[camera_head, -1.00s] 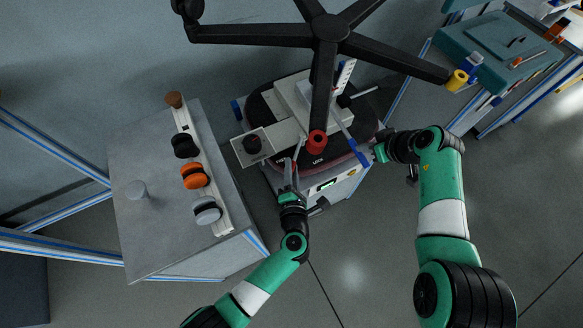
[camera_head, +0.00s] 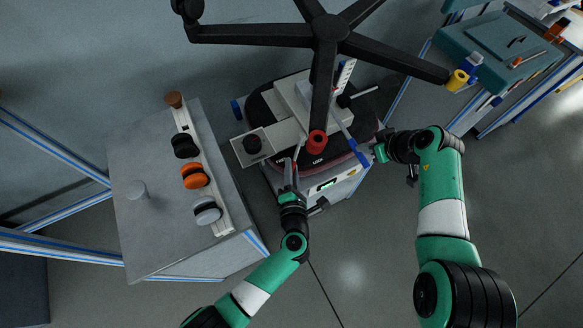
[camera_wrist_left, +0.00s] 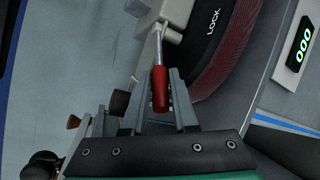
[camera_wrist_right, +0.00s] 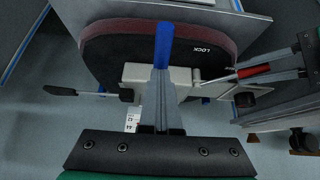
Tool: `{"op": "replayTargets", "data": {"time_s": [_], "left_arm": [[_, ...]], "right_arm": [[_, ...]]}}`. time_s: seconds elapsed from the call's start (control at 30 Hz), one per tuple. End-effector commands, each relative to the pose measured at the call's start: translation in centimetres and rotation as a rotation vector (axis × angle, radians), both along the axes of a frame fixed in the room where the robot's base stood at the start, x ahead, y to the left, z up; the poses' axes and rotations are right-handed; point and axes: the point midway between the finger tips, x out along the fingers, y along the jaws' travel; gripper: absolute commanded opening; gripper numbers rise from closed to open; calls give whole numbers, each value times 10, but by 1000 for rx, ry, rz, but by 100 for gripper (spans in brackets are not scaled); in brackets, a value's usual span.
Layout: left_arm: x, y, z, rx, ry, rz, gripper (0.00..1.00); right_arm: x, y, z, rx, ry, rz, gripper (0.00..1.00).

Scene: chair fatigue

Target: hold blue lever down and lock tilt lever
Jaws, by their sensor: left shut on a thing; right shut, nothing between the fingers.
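The upside-down chair seat (camera_head: 270,108) has a dark cushion with a reddish edge and the word LOCK. My left gripper (camera_wrist_left: 160,95) is shut on the red-handled lever (camera_wrist_left: 160,88), whose thin metal rod runs to the pale mechanism (camera_wrist_right: 150,72). This lever also shows in the right wrist view (camera_wrist_right: 254,71), between the left fingers. My right gripper (camera_wrist_right: 160,80) is shut and empty, its tips at the blue lever (camera_wrist_right: 164,45). In the head view the blue lever (camera_head: 359,155) lies beside the right fingertips (camera_head: 371,154). Exact contact there is unclear.
Another black lever (camera_wrist_right: 62,91) sticks out of the mechanism. A display (camera_wrist_left: 303,45) reads 000. A grey table (camera_head: 140,235) with coloured wheels stands at left.

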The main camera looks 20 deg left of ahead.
Motion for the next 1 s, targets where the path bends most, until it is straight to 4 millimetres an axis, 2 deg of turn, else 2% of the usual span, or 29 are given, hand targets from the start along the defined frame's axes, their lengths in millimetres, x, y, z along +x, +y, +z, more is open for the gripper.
{"op": "replayTargets", "data": {"time_s": [0.27,0.67,1.0], "left_arm": [[0,-2,-2,0,4,8,0],[6,-24,-7,-7,16,184,0],[3,-29,-4,-3,8,242,0]], "right_arm": [[-2,0,-5,-2,6,-1,0],[-3,0,-6,-3,12,2,0],[-3,0,-7,-3,13,2,0]]}}
